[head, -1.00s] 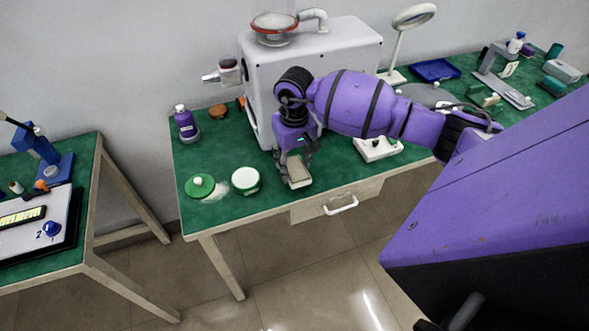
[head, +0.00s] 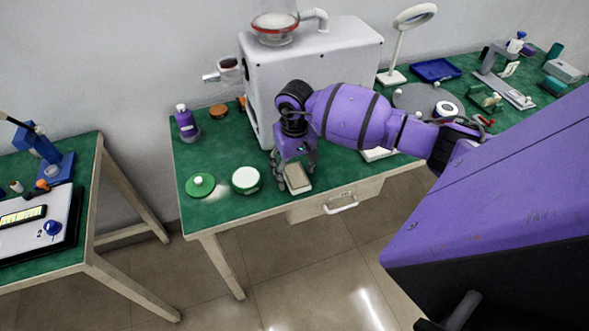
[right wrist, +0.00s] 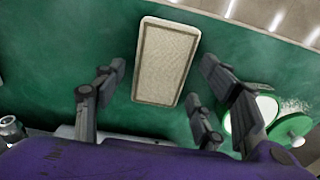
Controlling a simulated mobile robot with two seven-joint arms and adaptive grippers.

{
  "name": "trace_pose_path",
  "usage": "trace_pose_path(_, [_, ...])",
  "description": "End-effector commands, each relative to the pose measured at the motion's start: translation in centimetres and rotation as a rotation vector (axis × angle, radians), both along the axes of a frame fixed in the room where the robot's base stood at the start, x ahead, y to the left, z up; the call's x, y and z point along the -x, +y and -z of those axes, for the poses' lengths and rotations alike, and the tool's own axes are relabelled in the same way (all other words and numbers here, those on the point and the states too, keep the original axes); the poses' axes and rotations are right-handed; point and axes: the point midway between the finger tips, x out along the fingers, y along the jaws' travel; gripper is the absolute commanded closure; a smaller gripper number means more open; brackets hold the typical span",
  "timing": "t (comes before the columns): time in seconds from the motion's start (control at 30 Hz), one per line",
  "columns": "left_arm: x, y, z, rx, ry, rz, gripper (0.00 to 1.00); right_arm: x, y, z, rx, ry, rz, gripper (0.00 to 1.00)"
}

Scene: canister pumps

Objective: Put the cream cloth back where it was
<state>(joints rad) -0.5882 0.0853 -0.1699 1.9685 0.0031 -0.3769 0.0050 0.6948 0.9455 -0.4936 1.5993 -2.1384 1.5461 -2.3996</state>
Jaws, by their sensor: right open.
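The cream cloth (head: 298,178) is a flat, folded rectangle with a darker border line. It lies on the green bench top near the front edge, above the drawer. It also shows whole in the right wrist view (right wrist: 166,62). My right gripper (head: 294,166) is just behind and above the cloth, its fingers spread. In the right wrist view the open fingers (right wrist: 160,85) stand on both sides of the cloth's near end, with clear gaps and nothing between them touching it. My left gripper is not in view.
A large white machine (head: 310,75) stands behind my right arm. A purple bottle (head: 185,121) is at the back left.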

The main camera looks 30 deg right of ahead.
Motion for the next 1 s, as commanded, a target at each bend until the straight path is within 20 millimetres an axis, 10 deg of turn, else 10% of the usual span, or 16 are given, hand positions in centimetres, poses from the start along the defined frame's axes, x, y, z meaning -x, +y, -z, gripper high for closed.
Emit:
trace_pose_path(0.63, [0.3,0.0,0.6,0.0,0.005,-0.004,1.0,-0.1,-0.1,-10.7,0.0,-0.002,0.001,0.35])
trace_pose_path(1.0, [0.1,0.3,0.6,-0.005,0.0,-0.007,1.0,1.2,2.5,-10.2,-0.091,0.027,0.046,0.35])
